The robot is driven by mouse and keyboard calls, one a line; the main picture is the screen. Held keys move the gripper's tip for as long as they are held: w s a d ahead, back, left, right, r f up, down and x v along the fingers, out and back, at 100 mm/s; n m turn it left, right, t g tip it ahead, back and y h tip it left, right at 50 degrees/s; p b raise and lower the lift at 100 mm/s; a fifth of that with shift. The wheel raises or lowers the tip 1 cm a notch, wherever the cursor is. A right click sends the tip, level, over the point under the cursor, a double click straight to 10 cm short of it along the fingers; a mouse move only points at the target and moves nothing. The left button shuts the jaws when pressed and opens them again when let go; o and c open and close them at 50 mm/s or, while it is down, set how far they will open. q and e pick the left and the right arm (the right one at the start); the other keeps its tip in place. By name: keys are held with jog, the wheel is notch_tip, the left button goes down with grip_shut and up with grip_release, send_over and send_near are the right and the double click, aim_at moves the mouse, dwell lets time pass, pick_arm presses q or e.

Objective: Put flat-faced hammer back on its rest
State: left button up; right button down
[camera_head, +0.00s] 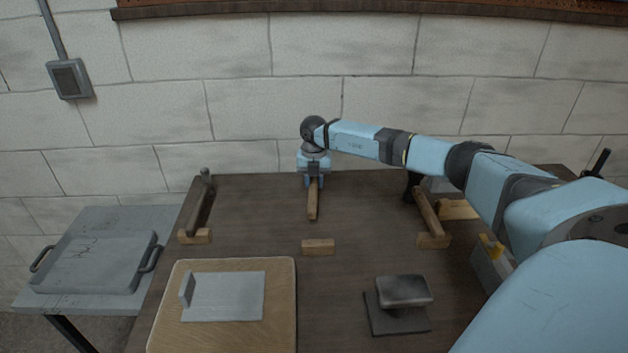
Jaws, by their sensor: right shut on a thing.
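My right gripper (314,181) is at the far middle of the bench, shut on a hammer with a wooden handle (312,206). The handle points toward the front; the hammer's head is hidden behind the gripper, so its face cannot be seen. A small wooden rest block (318,247) stands in front of the handle's near end, with a gap between them in the picture and nothing on it. I cannot tell whether the held hammer touches the bench. My left gripper is not in view.
A hammer (200,207) lies on a block (195,237) at left; another (427,213) lies on a block (433,241) at right. In front are a wooden board with a grey metal plate (228,297) and a dark block (404,291) on a pad. A tray (92,262) stands left.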

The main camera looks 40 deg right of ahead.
jog(key=shift+f, duration=0.1)
jog(key=c, duration=0.8)
grip_release()
jog(key=shift+c, duration=0.2)
